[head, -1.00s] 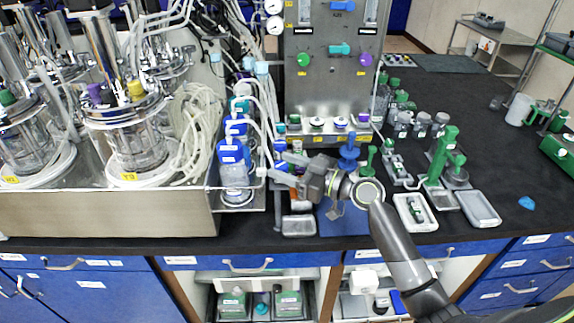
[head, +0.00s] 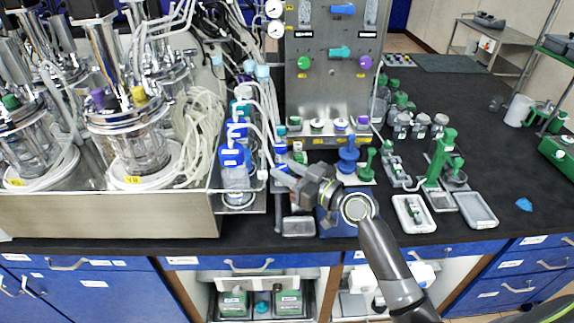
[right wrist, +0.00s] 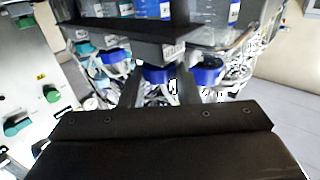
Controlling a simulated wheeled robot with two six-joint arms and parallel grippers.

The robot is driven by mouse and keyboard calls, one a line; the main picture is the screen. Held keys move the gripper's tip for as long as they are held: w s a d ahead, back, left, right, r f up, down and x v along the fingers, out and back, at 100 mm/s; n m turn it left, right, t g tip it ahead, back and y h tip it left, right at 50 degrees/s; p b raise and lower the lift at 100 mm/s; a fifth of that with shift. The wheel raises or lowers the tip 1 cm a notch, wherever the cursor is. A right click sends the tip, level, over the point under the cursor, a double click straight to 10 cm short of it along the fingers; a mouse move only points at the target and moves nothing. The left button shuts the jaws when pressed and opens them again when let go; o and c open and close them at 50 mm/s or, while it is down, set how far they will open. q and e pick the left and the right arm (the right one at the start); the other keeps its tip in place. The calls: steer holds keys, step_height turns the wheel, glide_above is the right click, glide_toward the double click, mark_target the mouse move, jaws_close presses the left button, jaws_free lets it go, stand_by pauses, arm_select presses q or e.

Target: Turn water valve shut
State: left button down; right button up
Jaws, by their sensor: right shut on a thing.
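A steel control panel (head: 335,85) stands at the back, with a teal lever handle (head: 339,52) set sideways, a blue lever handle (head: 342,10) above it, and a green knob (head: 304,63) and a purple knob (head: 365,62) on either side. I cannot read which valve is for water. My right gripper (head: 276,175) is low in front of the panel, beside the blue-capped bottles (head: 234,160). My left gripper is out of view.
Two glass bioreactors (head: 130,135) and coiled clear tubing (head: 195,135) fill the left side. A blue stand (head: 348,155), a green stand (head: 438,160) and small trays (head: 476,209) stand to the right.

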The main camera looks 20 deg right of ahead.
steer(key=m+t+h+p, duration=0.1)
steer(key=h+p, duration=0.1)
steer(key=m+h+p, duration=0.1)
steer(key=h, duration=0.1)
steer(key=m+t+h+p, duration=0.1)
steer(key=m+p, duration=0.1)
steer(key=shift+s+a+r+t+h+p, duration=0.15)
steer(key=shift+a+r+t+h+p, duration=0.15)
steer(key=shift+h, duration=0.1)
steer(key=shift+f+m+h+p, duration=0.25)
steer(key=shift+m+h+p, duration=0.45)
steer(key=shift+h+p, duration=0.5)
steer(key=o, duration=1)
steer(key=shift+c, duration=0.2)
steer(key=shift+f, duration=0.1)
